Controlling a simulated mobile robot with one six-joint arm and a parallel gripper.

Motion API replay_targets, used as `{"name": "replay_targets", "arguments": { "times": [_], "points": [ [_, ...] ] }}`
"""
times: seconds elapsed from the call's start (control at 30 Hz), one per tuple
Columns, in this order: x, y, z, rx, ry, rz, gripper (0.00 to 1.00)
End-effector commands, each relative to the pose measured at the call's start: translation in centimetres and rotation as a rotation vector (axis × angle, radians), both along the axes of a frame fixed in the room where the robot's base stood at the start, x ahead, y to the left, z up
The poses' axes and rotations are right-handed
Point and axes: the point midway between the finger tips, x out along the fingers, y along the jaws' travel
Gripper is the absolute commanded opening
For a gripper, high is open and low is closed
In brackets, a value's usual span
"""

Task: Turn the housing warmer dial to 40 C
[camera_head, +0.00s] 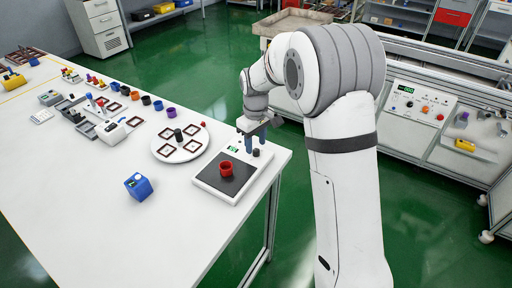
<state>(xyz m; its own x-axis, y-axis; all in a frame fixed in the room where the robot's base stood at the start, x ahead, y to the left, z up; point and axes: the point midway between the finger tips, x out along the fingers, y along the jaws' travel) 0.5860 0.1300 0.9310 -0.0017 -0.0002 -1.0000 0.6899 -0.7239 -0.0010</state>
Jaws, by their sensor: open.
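A white flat device with a dark square plate (239,186) sits at the near right corner of the white table and looks like the housing warmer. A red cup-shaped housing (226,169) stands on its plate. A small green display (233,149) and a small black dial (256,153) are on its far edge. The dial's marking and the display's figures are too small to read. My gripper (256,141) points down just above and beside the dial, with its bluish fingers apart and nothing seen between them. I cannot tell whether a finger touches the dial.
A round white turntable (163,155) with dark square frames stands left of the device. A blue box (138,186) stands alone nearer me. Several coloured cups (146,100) and parts lie farther back. The near left tabletop is clear. A control panel (419,103) is on the conveyor at right.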

Motion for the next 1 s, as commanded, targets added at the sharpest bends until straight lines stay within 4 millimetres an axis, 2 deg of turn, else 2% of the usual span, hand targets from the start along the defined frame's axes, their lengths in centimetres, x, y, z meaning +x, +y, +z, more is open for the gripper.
{"name": "replay_targets", "arguments": {
  "times": [0.1, 0.3, 0.87, 1.0],
  "points": [
    [0.0, 0.0, 2.3, 0.001, -0.004, 0.0, 0.43],
    [-0.1, 0.0, 4.7, 0.001, -0.001, 0.0, 0.43],
    [-0.1, 0.0, 5.2, 0.0, 0.001, 0.0, 0.43],
    [-1.8, -1.3, 6.7, 0.004, -0.018, -0.051, 0.43]
  ]
}}
